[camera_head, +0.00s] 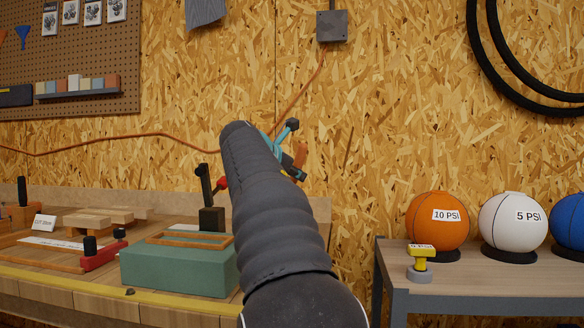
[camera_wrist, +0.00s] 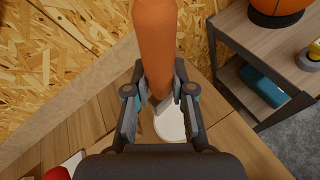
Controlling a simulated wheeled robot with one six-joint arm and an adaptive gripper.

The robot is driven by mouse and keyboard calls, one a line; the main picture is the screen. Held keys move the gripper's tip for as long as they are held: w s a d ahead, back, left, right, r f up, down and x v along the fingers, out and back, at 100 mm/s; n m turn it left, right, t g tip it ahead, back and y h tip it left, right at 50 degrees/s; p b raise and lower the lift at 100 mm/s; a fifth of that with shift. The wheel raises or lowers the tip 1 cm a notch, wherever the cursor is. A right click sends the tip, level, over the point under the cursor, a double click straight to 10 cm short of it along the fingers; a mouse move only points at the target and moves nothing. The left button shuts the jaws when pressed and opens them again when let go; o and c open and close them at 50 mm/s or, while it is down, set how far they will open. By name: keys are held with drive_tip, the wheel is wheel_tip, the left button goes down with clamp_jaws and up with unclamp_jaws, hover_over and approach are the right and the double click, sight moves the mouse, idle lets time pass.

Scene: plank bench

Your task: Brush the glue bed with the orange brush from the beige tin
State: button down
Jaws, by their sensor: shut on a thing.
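My gripper (camera_head: 293,158) is raised above the back of the bench, in front of the board wall. In the wrist view my gripper (camera_wrist: 161,100) is shut on the orange brush (camera_wrist: 156,45), whose thick orange handle runs up out of the frame. The brush also shows as a small orange piece (camera_head: 301,155) in the head view. A pale rounded shape (camera_wrist: 170,123) shows beyond and below the fingers; I cannot tell whether it is the beige tin. My arm hides part of the bench in the head view. I cannot make out the glue bed with certainty.
A green block (camera_head: 180,270) with a wooden frame on top stands left of my arm. A red clamp (camera_head: 103,256) and wood strips (camera_head: 100,217) lie further left. A side table (camera_head: 500,278) with balls stands at right, across a gap.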

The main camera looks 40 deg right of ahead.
drive_tip(key=shift+a+f+b, duration=0.1)
drive_tip(key=shift+f+b, duration=1.6)
drive_tip(key=shift+f, duration=0.3)
drive_tip(key=shift+w+f+b, duration=0.1)
drive_tip(key=shift+f+b, duration=0.25)
drive_tip(key=shift+f, duration=0.3)
idle(0.4)
drive_tip(key=shift+r, duration=0.1)
drive_tip(key=shift+r+p, duration=2.3)
drive_tip(key=shift+r, duration=1.15)
